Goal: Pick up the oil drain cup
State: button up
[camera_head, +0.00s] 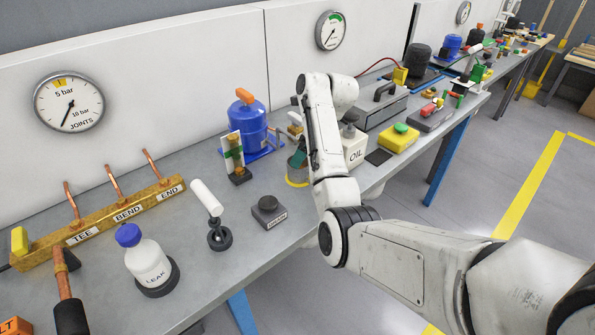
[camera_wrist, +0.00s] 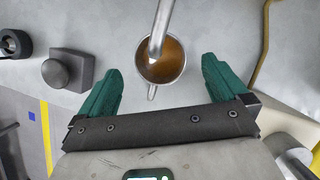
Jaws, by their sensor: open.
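The oil drain cup appears to be a round metal cup with brown liquid and a small handle (camera_wrist: 174,71), upright below a grey metal pipe (camera_wrist: 161,22) that covers part of its mouth in the wrist view. In the head view, a grey cup (camera_head: 291,173) stands on a yellow ring on the bench, partly behind my arm. My gripper (camera_wrist: 163,75) is open, its green fingers on either side of the cup with gaps left and right. Nothing is held. In the head view only a green finger shows beside the cup; the rest is hidden.
A blue tank (camera_head: 246,125) stands behind the cup, and a white OIL bottle (camera_head: 355,150) stands to its right. A dark block with a knob (camera_head: 269,212) sits to the left. The grey bench (camera_head: 190,260) has bare room toward its front edge.

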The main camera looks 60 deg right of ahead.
aim_at(301, 175)
jog(key=shift+x, duration=3.85)
jog(key=shift+s, duration=0.1)
jog(key=shift+c, duration=0.5)
jog(key=c, duration=1)
jog(key=shift+s+r, duration=0.1)
jog(key=shift+s, duration=0.05)
